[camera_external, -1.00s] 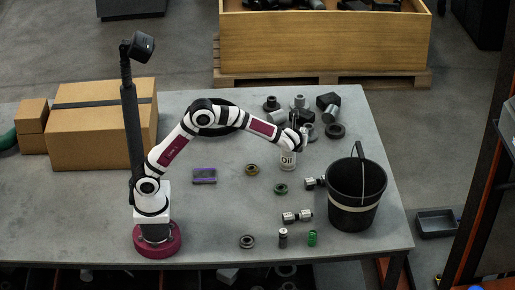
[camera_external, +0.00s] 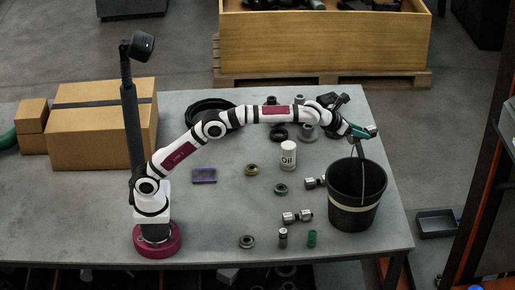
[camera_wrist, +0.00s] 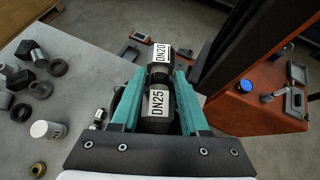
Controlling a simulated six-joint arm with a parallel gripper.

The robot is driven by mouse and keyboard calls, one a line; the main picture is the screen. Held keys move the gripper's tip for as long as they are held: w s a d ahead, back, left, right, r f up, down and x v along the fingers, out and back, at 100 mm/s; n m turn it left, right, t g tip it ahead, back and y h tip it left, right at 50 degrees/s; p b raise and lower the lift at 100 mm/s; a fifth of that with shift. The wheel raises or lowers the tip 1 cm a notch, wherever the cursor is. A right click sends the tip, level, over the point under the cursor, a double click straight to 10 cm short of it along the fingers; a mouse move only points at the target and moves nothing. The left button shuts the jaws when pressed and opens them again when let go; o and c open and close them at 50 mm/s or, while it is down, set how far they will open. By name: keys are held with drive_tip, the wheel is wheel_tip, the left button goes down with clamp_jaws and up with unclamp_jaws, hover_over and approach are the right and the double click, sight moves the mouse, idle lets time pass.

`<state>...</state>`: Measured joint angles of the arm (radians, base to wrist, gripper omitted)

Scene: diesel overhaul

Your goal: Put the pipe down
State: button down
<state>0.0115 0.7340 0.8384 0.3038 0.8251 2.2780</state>
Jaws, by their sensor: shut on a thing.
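My gripper (camera_external: 366,131) has teal fingers and hangs above the rim of the black bucket (camera_external: 352,208) on the right of the table. In the wrist view my gripper (camera_wrist: 160,84) is shut on a dark pipe (camera_wrist: 157,105) with white labels reading DN25 and DN20. The pipe lies lengthwise between the fingers, its DN20 end pointing away from me. In the external view I cannot make the held pipe out clearly. Two metal fittings (camera_external: 297,217) lie on the table left of the bucket.
A cardboard box (camera_external: 100,130) fills the left rear. The table front between my base and the purple-framed part (camera_external: 204,175) is clear.

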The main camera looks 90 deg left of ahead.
sight(358, 140)
drive_tip(key=f, duration=0.3)
drive_tip(key=a+f, duration=0.1)
drive_tip(key=shift+w+f, duration=0.25)
drive_tip(key=shift+f, duration=0.1)
drive_tip(key=shift+c, duration=2)
unclamp_jaws()
drive_tip(key=shift+f, duration=0.1)
drive_tip(key=shift+s+r, duration=0.2)
drive_tip(key=shift+r, duration=0.05)
drive_tip(key=v, duration=1.1)
drive_tip(key=shift+s, duration=0.25)
